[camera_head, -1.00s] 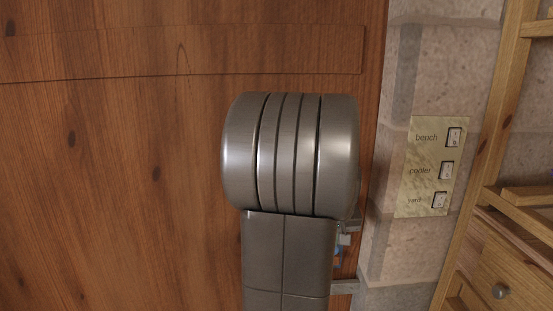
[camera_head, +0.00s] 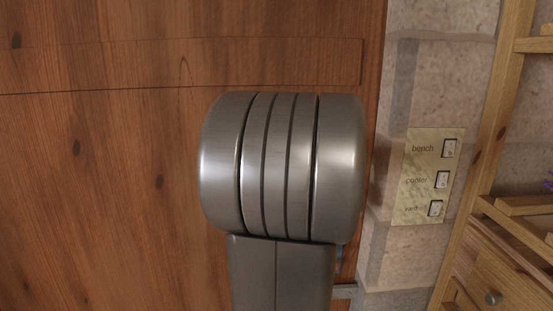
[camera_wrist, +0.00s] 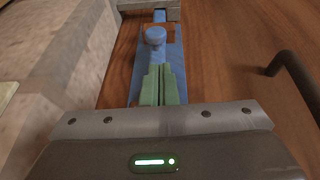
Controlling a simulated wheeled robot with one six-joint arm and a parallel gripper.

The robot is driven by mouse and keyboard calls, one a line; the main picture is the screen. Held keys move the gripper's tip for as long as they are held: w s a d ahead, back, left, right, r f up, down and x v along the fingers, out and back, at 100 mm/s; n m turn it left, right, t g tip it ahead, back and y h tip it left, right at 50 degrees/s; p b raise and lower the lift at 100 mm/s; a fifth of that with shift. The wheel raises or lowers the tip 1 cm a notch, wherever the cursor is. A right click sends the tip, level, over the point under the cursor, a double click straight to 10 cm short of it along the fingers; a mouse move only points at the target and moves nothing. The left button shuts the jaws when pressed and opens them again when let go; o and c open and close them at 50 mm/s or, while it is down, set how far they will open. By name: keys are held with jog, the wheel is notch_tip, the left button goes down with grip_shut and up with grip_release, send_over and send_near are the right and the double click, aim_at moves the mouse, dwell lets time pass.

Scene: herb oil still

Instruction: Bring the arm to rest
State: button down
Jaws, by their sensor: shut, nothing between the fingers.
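My arm, a grey metal link with a ribbed joint, stands in the middle of the head view and hides part of the wooden door behind it. My gripper (camera_wrist: 159,86) shows in the wrist view, its green fingers shut together with nothing between them. Just beyond the fingertips is a blue bolt knob (camera_wrist: 155,35) on a blue plate (camera_wrist: 174,62). I cannot tell whether the fingertips touch the plate. My gripper is hidden behind the arm in the head view.
The wooden door (camera_head: 110,150) fills the left. A switch panel (camera_head: 428,178) labelled bench, cooler and yard is on the stone wall (camera_head: 425,85). A wooden shelf unit with a drawer (camera_head: 490,275) stands at right. A dark handle (camera_wrist: 296,78) is right of my gripper.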

jog(key=v, duration=0.5)
jog(key=s+b+x, duration=0.1)
jog(key=b+x, duration=0.2)
jog(key=x, duration=1)
jog(key=w+p+v, duration=0.1)
jog(key=v, duration=1.4)
jog(key=shift+d+r+p, duration=0.15)
jog(key=shift+r+p, duration=0.15)
jog(key=shift+r, duration=0.3)
jog(key=shift+s+r, duration=0.1)
jog(key=shift+s, duration=0.05)
